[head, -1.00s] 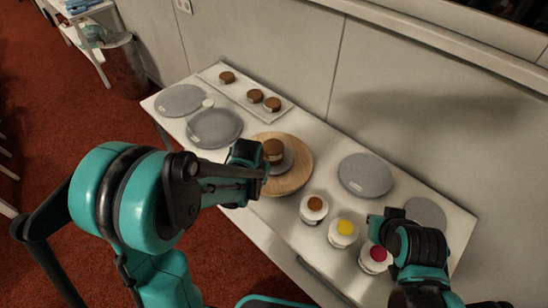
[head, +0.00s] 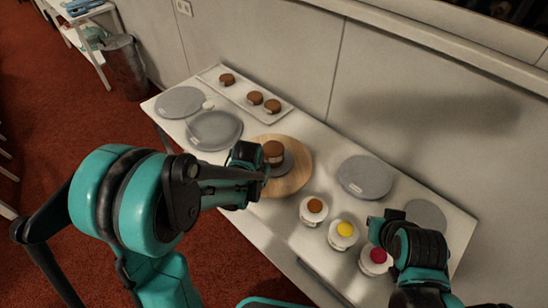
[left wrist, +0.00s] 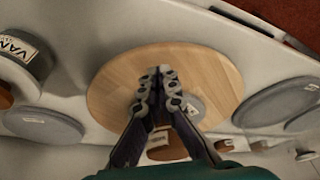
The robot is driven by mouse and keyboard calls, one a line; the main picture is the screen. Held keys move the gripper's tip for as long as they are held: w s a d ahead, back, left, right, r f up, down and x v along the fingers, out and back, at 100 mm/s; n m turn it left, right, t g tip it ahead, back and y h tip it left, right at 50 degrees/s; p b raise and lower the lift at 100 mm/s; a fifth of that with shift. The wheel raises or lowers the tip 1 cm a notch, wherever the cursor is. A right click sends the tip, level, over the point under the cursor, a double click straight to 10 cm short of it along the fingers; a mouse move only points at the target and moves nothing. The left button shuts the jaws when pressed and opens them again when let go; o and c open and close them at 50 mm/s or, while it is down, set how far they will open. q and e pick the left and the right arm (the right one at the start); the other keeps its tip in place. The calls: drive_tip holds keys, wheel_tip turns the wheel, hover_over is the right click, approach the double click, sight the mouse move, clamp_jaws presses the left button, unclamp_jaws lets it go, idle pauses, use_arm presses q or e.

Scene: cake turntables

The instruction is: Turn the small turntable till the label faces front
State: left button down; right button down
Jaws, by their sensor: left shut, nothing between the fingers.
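The small grey turntable (head: 287,163) sits on a round wooden board (head: 298,178) and carries a brown cake (head: 273,148). A pale label (head: 275,159) shows on the cake's near side in the head view. In the left wrist view the turntable (left wrist: 194,108) and the cake (left wrist: 170,150) are partly hidden behind my fingers, and the label (left wrist: 158,138) shows beside them. My left gripper (head: 264,172) is shut and empty at the turntable's near-left edge; whether it touches is unclear. My right gripper (head: 374,222) is by the pots on the right; its fingertips are unclear.
Larger grey turntables stand left (head: 214,130) and right (head: 365,177) of the board. A white tray (head: 240,93) with brown cakes lies at the back. Pots with brown (head: 314,207), yellow (head: 343,232) and red (head: 375,260) tops stand in front. A wall borders the table's back.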

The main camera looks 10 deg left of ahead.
sight(282, 189)
idle(0.3)
use_arm(q)
drive_tip(key=shift+f+b, duration=0.6)
drive_tip(key=shift+f, duration=0.05)
drive_tip(key=shift+r, duration=0.1)
drive_tip(key=shift+d, duration=0.15)
drive_tip(key=shift+d, duration=1.7)
drive_tip(key=shift+w+d+b, duration=0.15)
drive_tip(key=shift+w+d, duration=0.1)
drive_tip(key=shift+d, duration=0.65)
drive_tip(key=shift+w+d+b, duration=0.15)
drive_tip(key=shift+w+d, duration=0.05)
drive_tip(key=shift+d, duration=0.7)
